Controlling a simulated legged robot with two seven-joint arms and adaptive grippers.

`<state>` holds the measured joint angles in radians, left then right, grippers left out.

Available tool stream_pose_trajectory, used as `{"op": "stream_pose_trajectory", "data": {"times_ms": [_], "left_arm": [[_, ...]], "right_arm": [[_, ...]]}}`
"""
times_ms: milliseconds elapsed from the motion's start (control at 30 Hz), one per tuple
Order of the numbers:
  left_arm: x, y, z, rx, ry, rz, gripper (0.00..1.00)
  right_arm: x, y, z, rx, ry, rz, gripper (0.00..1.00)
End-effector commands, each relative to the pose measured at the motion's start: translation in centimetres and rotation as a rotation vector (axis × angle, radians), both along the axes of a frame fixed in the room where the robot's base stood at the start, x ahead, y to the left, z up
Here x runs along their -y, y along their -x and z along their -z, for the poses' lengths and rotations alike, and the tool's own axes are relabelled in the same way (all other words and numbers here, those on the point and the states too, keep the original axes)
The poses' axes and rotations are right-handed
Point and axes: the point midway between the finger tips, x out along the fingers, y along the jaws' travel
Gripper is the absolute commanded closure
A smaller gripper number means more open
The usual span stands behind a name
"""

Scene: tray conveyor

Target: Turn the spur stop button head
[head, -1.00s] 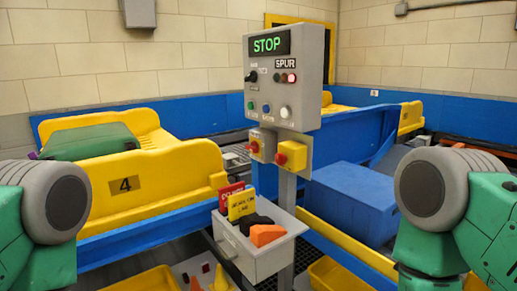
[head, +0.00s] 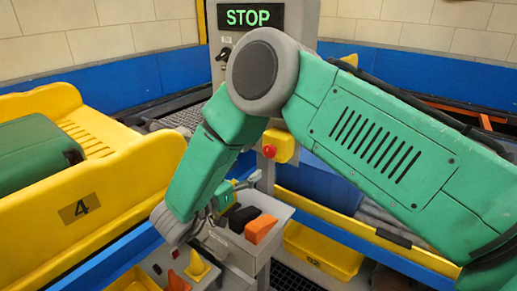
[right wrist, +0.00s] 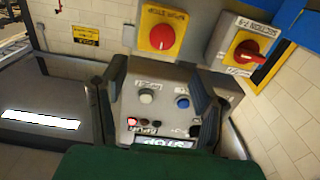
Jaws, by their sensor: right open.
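The spur stop button is a red head (head: 269,151) on a yellow box (head: 283,146), under the grey control panel (head: 298,22), partly behind my right arm. In the right wrist view, which shows the panel upside down, the red head (right wrist: 162,37) sits on its yellow plate (right wrist: 150,17) at the top, beyond the fingers. My right gripper (head: 238,190) is low and left of the button in the head view. In the right wrist view its two fingers (right wrist: 158,80) stand wide apart with nothing between them. My left gripper is out of view.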

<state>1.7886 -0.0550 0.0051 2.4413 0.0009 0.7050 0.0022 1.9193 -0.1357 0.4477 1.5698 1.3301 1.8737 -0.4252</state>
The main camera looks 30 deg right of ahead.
Motion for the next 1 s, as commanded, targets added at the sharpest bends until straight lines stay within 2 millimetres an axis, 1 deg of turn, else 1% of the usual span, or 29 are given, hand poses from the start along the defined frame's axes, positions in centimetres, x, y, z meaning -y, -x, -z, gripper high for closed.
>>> {"op": "stream_pose_trajectory", "data": {"times_ms": [33,300,400,500,667,933,967,1000], "left_arm": [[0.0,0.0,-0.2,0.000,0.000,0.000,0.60],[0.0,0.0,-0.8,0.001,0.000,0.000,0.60],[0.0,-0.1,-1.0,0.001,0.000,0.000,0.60],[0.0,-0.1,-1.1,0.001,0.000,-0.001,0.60],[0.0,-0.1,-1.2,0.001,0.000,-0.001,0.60],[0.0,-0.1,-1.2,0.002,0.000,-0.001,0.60],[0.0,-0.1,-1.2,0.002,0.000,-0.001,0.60],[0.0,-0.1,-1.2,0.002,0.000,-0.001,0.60]], "right_arm": [[1.0,-0.5,-0.1,0.002,0.001,0.003,0.45],[5.9,-2.7,-0.2,0.001,0.004,0.001,0.45],[7.5,-3.3,-0.2,0.001,0.005,0.000,0.45],[8.6,-3.8,-0.1,0.002,0.004,-0.002,0.45],[9.5,-4.2,-0.1,0.001,0.005,-0.002,0.45],[9.6,-4.3,-0.1,0.001,0.004,-0.003,0.45],[9.6,-4.3,-0.1,0.001,0.004,-0.003,0.49],[9.6,-4.3,-0.1,0.001,0.004,-0.003,0.63]]}}
